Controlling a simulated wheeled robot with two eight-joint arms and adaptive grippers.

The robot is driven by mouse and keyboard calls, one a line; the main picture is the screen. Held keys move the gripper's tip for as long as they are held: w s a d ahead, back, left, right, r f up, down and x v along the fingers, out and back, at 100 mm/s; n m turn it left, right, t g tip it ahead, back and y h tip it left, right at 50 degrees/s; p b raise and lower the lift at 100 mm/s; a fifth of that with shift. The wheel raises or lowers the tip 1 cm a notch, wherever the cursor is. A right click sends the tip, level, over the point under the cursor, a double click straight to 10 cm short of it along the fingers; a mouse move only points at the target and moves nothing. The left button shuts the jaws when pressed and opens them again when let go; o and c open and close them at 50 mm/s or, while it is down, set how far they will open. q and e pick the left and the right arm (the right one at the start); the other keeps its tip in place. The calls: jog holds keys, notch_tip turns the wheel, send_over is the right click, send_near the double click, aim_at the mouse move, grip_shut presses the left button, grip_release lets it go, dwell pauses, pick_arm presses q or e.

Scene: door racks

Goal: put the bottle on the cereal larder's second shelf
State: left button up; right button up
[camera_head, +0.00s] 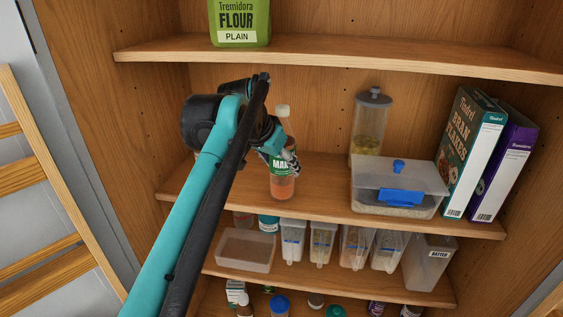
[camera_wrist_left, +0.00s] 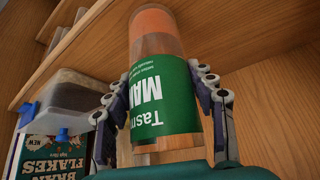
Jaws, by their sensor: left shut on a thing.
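The bottle (camera_head: 282,183) is clear with a pale cap, a green label and orange contents. It stands nearly upright over the front of the cereal larder's middle shelf (camera_head: 325,203), which holds the cereal boxes. I cannot tell whether its base touches the board. My left gripper (camera_head: 287,158) is shut around the bottle at its label. The left wrist view shows the bottle (camera_wrist_left: 158,75), upside down in the picture, between the two fingers of the left gripper (camera_wrist_left: 160,112). My left arm hides part of the shelf's left side. My right gripper is not in view.
A lidded tub (camera_head: 400,188), a tall jar (camera_head: 370,125), a green cereal box (camera_head: 470,150) and a purple one (camera_head: 503,172) fill the shelf's right side. A flour bag (camera_head: 240,22) stands above. Containers (camera_head: 322,240) crowd the shelf below. Board shows bare beside the bottle.

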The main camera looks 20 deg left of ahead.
pick_arm(q)
jog(key=shift+f, duration=0.1)
jog(key=o, duration=1.7)
jog(key=b+v, duration=0.1)
jog(key=v, duration=1.1)
jog(key=s+d+f, duration=0.3)
jog(key=s+f, duration=0.1)
jog(key=f, duration=0.7)
jog(key=s+d+f+n, duration=0.1)
jog(key=s+d+f, duration=0.2)
jog(key=f, duration=0.9)
jog(key=s+d+f+y, duration=0.1)
jog(key=s+d+f, duration=0.3)
jog(key=s+f, duration=0.3)
notch_tip(320, 180, down, 5)
jog(key=shift+f+n+t, duration=0.1)
jog(key=shift+n+t, duration=0.2)
jog(key=shift+n, duration=0.1)
jog(key=shift+d, duration=0.15)
